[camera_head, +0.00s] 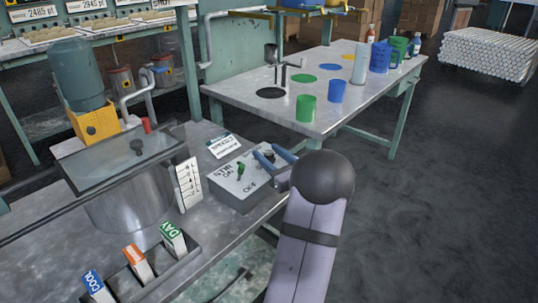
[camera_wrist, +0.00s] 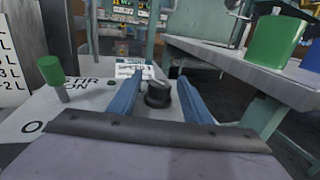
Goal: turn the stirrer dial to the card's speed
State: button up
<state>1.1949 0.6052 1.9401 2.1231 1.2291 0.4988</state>
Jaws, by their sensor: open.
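The stirrer control box (camera_head: 233,190) is a grey box on the left bench, lettered STIR, ON and OFF, with a green-tipped switch (camera_head: 240,170). In the wrist view its black round dial (camera_wrist: 158,96) stands between the two blue fingers of my gripper (camera_wrist: 161,78). The fingers are open, one on each side, with gaps visible. I cannot read the dial's setting. In the head view my gripper (camera_head: 268,151) reaches over the box's right end. The white speed card (camera_head: 224,146) stands behind the box; its lettering is too small to read surely.
A lidded metal pot (camera_head: 128,205) with a white level scale (camera_head: 188,185) stands left of the box. A rack with COOL and DAY tags (camera_head: 173,238) is at the front. A second table (camera_head: 330,85) behind holds green and blue cups.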

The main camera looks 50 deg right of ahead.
jog(key=shift+w, duration=0.1)
jog(key=c, duration=1.1)
jog(key=shift+o, duration=0.2)
jog(key=shift+h+b, duration=0.3)
jog(key=shift+b, duration=0.05)
jog(key=m+g+h+b, duration=0.2)
jog(key=m+h+b, duration=0.1)
jog(key=h+b, duration=0.1)
jog(key=shift+w, duration=0.1)
jog(key=shift+r+m+g+h+b, duration=0.1)
jog(key=shift+m+g+h+b, duration=0.4)
jog(key=shift+m+h+b, duration=0.25)
jog(key=o, duration=1.1)
jog(key=shift+c, duration=0.2)
